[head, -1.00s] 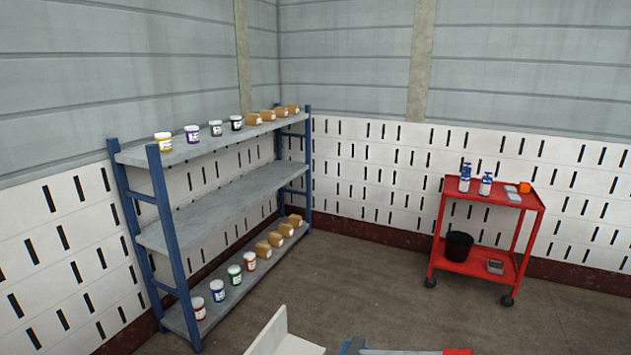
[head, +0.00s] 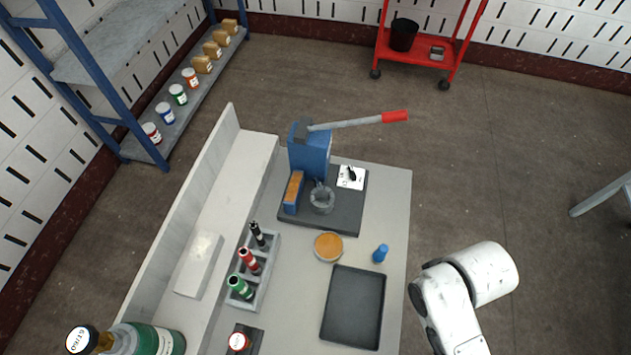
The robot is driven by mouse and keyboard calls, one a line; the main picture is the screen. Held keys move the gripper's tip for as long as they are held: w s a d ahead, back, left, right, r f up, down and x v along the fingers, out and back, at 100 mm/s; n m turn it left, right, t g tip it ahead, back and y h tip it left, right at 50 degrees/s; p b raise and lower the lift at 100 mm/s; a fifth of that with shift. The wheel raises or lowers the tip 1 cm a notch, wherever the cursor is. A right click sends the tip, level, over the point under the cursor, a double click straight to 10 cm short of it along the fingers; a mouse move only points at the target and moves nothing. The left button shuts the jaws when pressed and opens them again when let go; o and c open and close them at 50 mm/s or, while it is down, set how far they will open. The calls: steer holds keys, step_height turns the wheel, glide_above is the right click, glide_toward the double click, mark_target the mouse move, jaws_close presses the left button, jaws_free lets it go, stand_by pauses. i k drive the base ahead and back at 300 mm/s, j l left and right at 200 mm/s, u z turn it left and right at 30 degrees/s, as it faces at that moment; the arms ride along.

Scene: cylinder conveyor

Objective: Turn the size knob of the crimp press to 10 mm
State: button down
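The crimp press (head: 311,155) stands at the far end of the grey bench (head: 390,205) in the head view. It has a blue body on a dark base plate (head: 300,222). Its lever with a red grip (head: 394,117) points to the right. On the base plate, right of the body, is a white dial plate with a small black size knob (head: 352,175). The marks and the knob's setting are too small to read. My white arm shows right of the bench, apart from the press. My gripper is not in the picture.
A large green bottle (head: 155,340) stands at the front left. Floor right of the bench is mostly clear.

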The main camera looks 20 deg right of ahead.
mark_target(352, 175)
steer(key=i+l, duration=0.15)
steer(key=l, duration=0.3)
steer(key=i+l, duration=0.1)
steer(key=l, duration=0.35)
steer(key=i+l+u, duration=0.1)
steer(key=l, duration=0.3)
steer(key=i+l, duration=0.15)
steer(key=l, duration=0.3)
